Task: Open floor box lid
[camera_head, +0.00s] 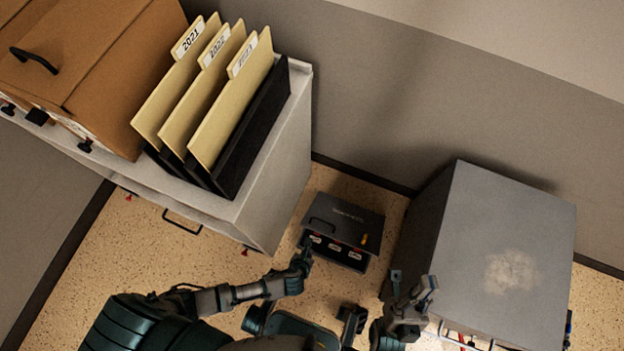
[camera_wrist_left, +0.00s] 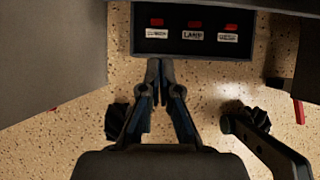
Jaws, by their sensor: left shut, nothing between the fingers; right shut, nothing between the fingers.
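The dark floor box (camera_head: 345,222) sits on the speckled floor between two cabinets. My right gripper (camera_head: 412,284) is shut and empty, right of the box, by the grey cabinet.
A light cabinet (camera_head: 285,185) stands left of the box, bearing a file rack (camera_head: 250,130) and a brown cardboard box (camera_head: 85,60). A grey cabinet (camera_head: 490,240) stands close on the right. The wall is behind.

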